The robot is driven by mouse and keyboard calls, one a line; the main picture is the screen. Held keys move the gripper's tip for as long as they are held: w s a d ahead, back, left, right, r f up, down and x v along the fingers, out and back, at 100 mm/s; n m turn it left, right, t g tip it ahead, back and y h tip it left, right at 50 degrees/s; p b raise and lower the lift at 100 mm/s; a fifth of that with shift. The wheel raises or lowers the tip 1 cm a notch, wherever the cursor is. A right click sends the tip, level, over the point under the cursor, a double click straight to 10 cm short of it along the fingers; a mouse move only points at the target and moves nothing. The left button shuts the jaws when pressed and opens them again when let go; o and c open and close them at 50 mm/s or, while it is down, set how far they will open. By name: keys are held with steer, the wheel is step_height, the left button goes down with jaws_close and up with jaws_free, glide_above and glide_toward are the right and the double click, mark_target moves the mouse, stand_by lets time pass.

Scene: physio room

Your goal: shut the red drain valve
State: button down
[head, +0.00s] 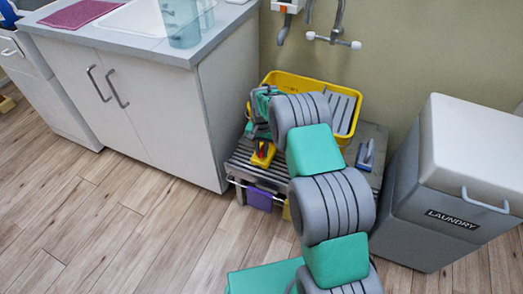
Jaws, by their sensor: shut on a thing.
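My arm reaches away from me over the low slatted stand, and my gripper (261,143) is at its far end, pointing down at the stand's left part. A small red part (263,149), which looks like the red drain valve, shows between yellow pieces right at the gripper. My gripper is shut on it. The picture is too small to show the valve's shape or which way its handle is turned. My wrist hides part of the spot from above.
A yellow crate (286,80) stands on the slatted stand (243,170), behind my arm. A blue-handled brush-like thing (366,152) lies to its right. A white cabinet (140,110) is close on the left, a grey laundry bin (450,190) on the right. Wall pipes (333,39) are above.

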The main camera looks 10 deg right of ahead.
steer(key=shift+n, duration=0.3)
steer(key=n, duration=0.8)
steer(key=shift+n, duration=0.4)
steer(key=n, duration=0.4)
steer(key=shift+a, duration=0.1)
steer(key=shift+n, duration=2.1)
steer(key=c, duration=1.3)
jaws_free()
